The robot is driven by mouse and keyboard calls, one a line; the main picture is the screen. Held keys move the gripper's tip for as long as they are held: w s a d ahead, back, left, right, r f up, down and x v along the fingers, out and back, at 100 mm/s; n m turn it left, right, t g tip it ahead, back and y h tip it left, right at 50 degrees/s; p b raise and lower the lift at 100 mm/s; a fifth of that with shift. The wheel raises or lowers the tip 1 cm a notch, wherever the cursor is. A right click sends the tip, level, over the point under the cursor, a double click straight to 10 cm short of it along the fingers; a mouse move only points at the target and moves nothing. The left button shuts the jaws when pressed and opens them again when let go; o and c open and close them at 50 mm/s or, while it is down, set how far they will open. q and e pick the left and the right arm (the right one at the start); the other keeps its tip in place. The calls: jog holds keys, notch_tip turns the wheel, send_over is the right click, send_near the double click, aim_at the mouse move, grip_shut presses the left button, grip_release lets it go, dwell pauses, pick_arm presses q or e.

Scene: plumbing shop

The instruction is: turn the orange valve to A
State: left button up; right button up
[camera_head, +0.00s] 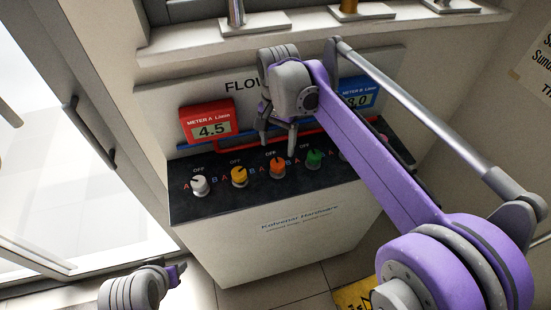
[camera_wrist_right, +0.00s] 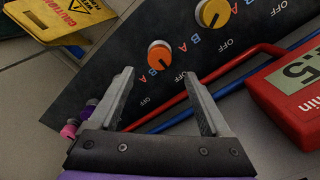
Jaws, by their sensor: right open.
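The orange valve (camera_head: 277,168) is a round knob on the dark top of the flow panel, with A to its left, B to its right and OFF behind it in the head view. My right gripper (camera_head: 278,143) is open and empty, just behind and above the orange valve. In the right wrist view its two fingers (camera_wrist_right: 158,78) stand apart, with the valve beyond their tips and not between them. My left gripper (camera_head: 177,272) shows only partly at the lower left.
A white knob (camera_head: 200,184), yellow knob (camera_head: 239,176) and green knob (camera_head: 314,158) stand in the same row. Red and blue pipes run behind the knobs.

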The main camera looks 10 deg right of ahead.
aim_at(278, 163)
notch_tip(278, 163, down, 7)
jog(key=shift+f, duration=0.15)
grip_shut()
dwell(0.5)
